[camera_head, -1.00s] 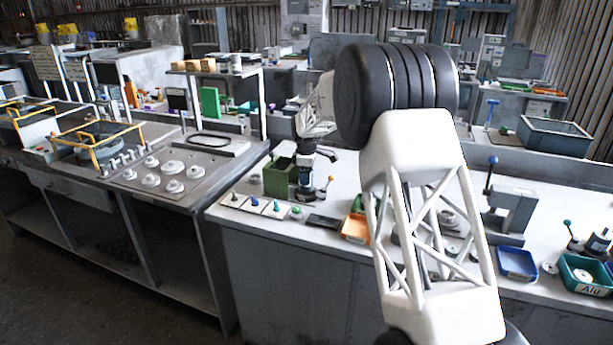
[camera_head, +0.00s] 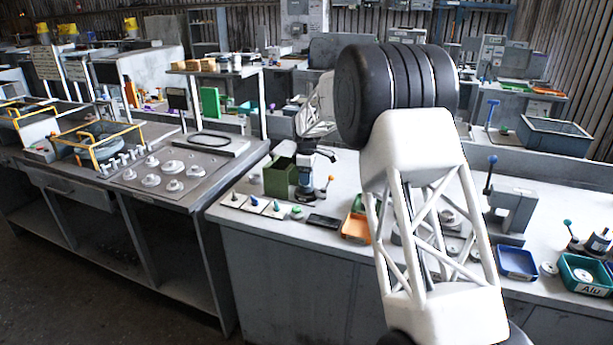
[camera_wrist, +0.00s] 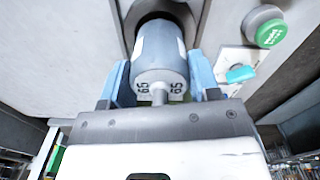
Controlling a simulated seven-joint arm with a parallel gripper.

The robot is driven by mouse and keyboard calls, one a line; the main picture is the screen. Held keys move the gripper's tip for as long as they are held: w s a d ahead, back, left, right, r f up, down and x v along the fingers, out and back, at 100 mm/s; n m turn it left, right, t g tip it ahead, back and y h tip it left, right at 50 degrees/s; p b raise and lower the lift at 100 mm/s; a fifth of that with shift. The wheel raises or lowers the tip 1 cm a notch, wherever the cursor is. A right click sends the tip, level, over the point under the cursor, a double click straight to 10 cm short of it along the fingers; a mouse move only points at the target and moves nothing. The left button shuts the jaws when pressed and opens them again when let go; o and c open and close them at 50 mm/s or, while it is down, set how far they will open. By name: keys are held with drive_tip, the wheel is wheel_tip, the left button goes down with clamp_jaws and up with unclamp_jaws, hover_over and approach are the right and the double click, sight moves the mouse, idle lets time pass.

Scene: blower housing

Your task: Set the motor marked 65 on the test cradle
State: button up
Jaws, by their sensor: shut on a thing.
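The motor marked 65 (camera_wrist: 160,58) is a grey-blue cylinder with a pale end cap printed 65 twice and a short light shaft. In the wrist view it sits between the blue fingers of my gripper (camera_wrist: 161,88), which are shut on it. Its far end overlaps a dark round shape (camera_wrist: 160,15) in a pale grey surface; I cannot tell whether it touches or enters it. I cannot identify the test cradle with certainty.
In the wrist view a green round button (camera_wrist: 270,33) and a teal piece (camera_wrist: 241,74) lie right of the motor. In the head view a green box (camera_head: 279,177), an orange tray (camera_head: 356,226) and a blue tray (camera_head: 517,262) stand on the bench.

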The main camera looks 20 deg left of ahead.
drive_tip(key=shift+f, duration=0.8)
idle(1.6)
drive_tip(key=o, duration=1.6)
drive_tip(key=shift+f, duration=0.1)
drive_tip(key=shift+r, duration=3.75)
